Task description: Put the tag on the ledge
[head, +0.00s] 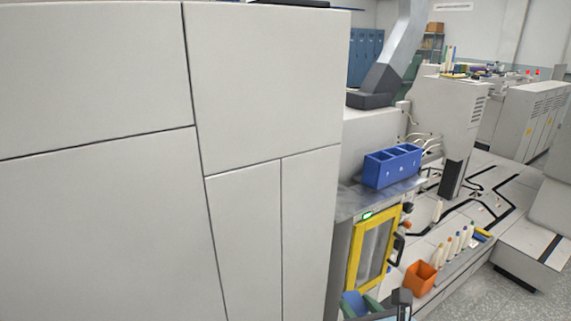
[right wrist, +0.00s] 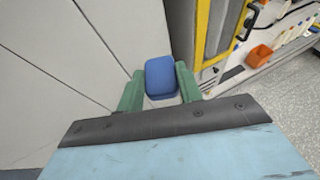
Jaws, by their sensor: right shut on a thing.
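My right gripper (head: 363,302) is low in the head view, in front of the machine with the yellow-framed door. In the right wrist view its two green fingers (right wrist: 160,74) are shut on a blue, block-like thing with rounded corners, which I take for the tag (right wrist: 161,82). The tag stands out a little past the fingertips, clear of any surface. It also shows as a small blue patch in the head view (head: 352,301). A grey metal ledge (head: 352,205) runs above the yellow-framed door. My left gripper is not in view.
A blue box with compartments (head: 393,166) stands on the ledge. Large pale cabinet panels (head: 265,90) fill the left. An orange bin (head: 419,278) and several bottles stand in a low trough at the right. A black handle (head: 398,248) sticks out from the yellow-framed door (head: 352,272).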

